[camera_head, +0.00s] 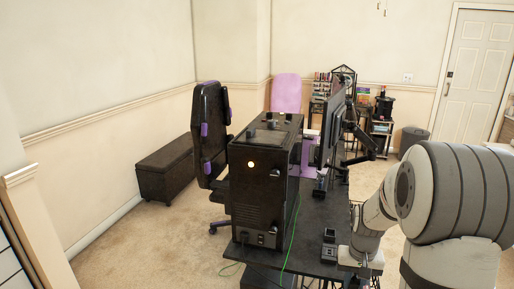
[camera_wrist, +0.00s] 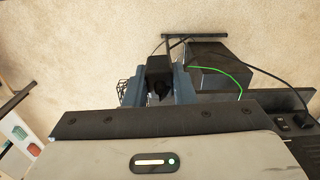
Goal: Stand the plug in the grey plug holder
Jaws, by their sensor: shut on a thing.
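In the wrist view my gripper (camera_wrist: 158,88) has its two blue-grey fingers on either side of a black piece, which I take to be the plug (camera_wrist: 159,66). The fingers are shut on it, and its lower part is dark and hard to make out. In the head view my arm reaches in from the right to the desk's near right corner. The fingers and plug cannot be made out there. A small dark block (camera_head: 329,251) by that corner may be the grey plug holder, but I cannot tell for sure.
The dark desk (camera_head: 312,215) carries a black computer tower (camera_head: 262,185) and a monitor (camera_head: 332,125). A green cable (camera_head: 292,235) hangs over the near edge. In the wrist view a dark box (camera_wrist: 215,60) and a black cable (camera_wrist: 270,75) lie beside the fingers; carpet is beyond.

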